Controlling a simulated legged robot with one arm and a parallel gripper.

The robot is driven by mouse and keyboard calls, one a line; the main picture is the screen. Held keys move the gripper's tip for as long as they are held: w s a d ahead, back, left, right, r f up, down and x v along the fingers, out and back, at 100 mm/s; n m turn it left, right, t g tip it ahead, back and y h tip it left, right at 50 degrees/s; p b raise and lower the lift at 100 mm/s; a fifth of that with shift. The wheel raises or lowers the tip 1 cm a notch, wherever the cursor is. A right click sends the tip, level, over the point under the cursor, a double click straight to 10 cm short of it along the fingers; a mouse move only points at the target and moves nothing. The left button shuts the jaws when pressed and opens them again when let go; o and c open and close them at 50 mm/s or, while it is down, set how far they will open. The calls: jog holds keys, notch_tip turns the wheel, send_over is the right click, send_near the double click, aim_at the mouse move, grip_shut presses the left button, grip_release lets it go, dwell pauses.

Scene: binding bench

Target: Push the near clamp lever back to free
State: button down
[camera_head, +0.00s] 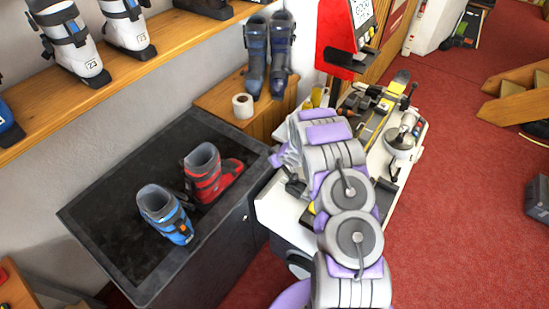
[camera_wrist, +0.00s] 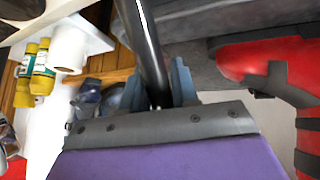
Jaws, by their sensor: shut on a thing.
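My gripper (camera_wrist: 158,85) shows in the wrist view with its two blue-grey fingers shut on a black rod (camera_wrist: 150,45). The rod runs up from between the fingers and out of the top of the view. It may be the near clamp lever, but its base and far end are not clear. In the head view my purple and grey arm reaches over the white binding bench (camera_head: 270,208), and it hides much of the bench's near part. The gripper and the held rod cannot be made out there. A ski (camera_head: 364,128) with dark fittings lies along the bench.
A red boot (camera_head: 212,173) and a blue boot (camera_head: 165,214) stand on a black-topped cabinet (camera_head: 100,215) left of the bench. The red boot is close on the right in the wrist view (camera_wrist: 285,62). A white roll (camera_wrist: 68,48) and yellow bottles (camera_wrist: 40,75) are at left.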

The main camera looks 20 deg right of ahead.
jog(key=shift+w+d+r, duration=0.1)
jog(key=shift+w+r, duration=0.05)
jog(key=shift+r, duration=0.1)
jog(key=c, duration=1.1)
grip_release()
jog(key=o, duration=0.5)
jog(key=shift+c, duration=0.2)
jog(key=v, duration=1.7)
jog(key=shift+s+b, duration=0.2)
jog(key=shift+b, duration=0.2)
jog(key=shift+d, duration=0.1)
